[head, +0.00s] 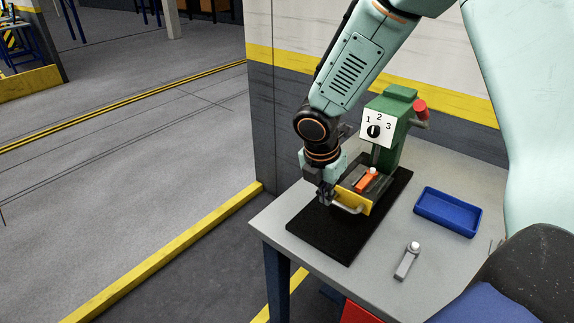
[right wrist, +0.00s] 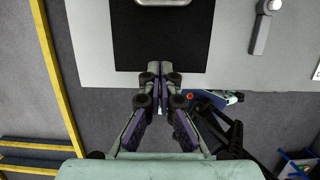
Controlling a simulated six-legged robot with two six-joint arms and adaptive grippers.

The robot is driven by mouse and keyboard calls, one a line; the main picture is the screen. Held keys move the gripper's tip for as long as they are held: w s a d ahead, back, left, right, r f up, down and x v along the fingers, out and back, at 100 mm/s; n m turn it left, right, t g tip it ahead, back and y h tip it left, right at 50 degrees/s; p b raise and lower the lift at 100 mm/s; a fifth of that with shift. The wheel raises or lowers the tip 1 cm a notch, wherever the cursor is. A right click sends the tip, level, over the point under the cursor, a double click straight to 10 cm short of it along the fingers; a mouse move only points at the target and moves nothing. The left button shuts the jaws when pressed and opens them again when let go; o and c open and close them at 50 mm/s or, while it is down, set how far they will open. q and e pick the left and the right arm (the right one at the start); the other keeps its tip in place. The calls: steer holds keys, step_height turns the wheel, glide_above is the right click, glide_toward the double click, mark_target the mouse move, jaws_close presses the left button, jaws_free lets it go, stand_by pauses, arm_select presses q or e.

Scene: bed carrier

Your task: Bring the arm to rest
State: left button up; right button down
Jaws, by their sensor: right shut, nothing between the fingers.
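My right arm reaches down from the top of the head view. Its gripper (head: 327,193) is beside the front left of the yellow fixture (head: 352,200), over the left edge of the black mat (head: 318,232). In the right wrist view the gripper's fingers (right wrist: 160,72) are together with nothing between them, over the mat's edge. Whether the gripper touches the fixture's grey handle (head: 347,209) in the head view is hard to tell; in the right wrist view a gap separates them. My left gripper is not seen.
A green press (head: 401,105) with a 1-2-3 dial (head: 375,131) and red knob (head: 420,108) stands behind the fixture, which holds an orange piece (head: 366,180). A blue tray (head: 447,228) and a grey lever-like part (head: 406,262) lie right on the table (head: 300,255). Open floor lies left.

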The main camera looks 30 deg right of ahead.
steer(key=w+a+f+m+t+y, duration=0.2)
steer(key=a+m+y, duration=0.1)
steer(key=a+m, duration=0.35)
steer(key=s+a+f+m+t+y+b, duration=0.15)
steer(key=s+a+f+m+b, duration=0.35)
steer(key=f+m, duration=0.55)
steer(key=s+f+m+g+h+b, duration=0.1)
steer(key=s+f+m+g+b, duration=0.1)
steer(key=s+f, duration=0.8)
steer(key=s+d+f+m+g+h+b, duration=0.1)
steer(key=s+f+m+b, duration=0.3)
steer(key=s+f, duration=0.6)
steer(key=s+g+b, duration=0.1)
steer(key=s+b, duration=0.1)
steer(key=s, duration=0.2)
steer(key=shift+s+f, duration=0.2)
steer(key=shift+s, duration=0.2)
